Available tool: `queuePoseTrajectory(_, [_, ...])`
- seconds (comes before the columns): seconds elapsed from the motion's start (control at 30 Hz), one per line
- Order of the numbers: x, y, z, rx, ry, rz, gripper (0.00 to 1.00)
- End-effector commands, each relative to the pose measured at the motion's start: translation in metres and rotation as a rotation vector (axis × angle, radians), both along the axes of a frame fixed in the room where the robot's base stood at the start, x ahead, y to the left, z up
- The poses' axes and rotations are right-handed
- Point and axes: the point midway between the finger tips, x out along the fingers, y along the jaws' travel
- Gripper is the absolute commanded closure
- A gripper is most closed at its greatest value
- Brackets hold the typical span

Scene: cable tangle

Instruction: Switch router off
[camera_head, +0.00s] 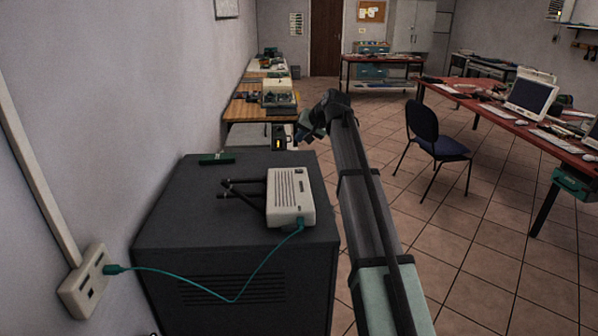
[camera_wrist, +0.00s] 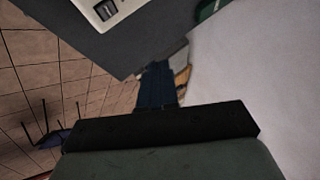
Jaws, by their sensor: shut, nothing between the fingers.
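The router (camera_head: 291,197) is a white box with black antennas, lying on top of a dark cabinet (camera_head: 185,222). A green cable (camera_head: 262,266) runs from its near end to a wall socket (camera_head: 86,283) at the lower left. In the wrist view a corner of the router (camera_wrist: 124,8) shows at the top, with a black rocker switch (camera_wrist: 106,9) on it. I cannot tell the switch's position. My gripper (camera_wrist: 158,85) is shut and empty, apart from the router. In the head view my gripper (camera_head: 305,130) is beyond the cabinet's far right corner, partly hidden by my arm.
A small green object (camera_head: 217,158) lies on the cabinet's far left part. The wall closes off the left side. Benches with equipment stand behind. A blue chair (camera_head: 434,140) and a red-topped table (camera_head: 497,108) stand to the right, with open tiled floor between.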

Motion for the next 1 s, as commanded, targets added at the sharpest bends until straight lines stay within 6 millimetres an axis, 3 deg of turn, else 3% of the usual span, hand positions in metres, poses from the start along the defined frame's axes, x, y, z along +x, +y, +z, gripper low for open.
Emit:
queuePoseTrajectory(0.27, [0.0, 0.0, -0.011, -0.001, -0.001, -0.001, 1.0])
queuePoseTrajectory(0.7, [-0.001, 0.0, -0.062, -0.001, 0.001, 0.0, 1.0])
queuePoseTrajectory(1.0, [0.0, 0.0, -0.084, 0.0, 0.001, -0.001, 1.0])
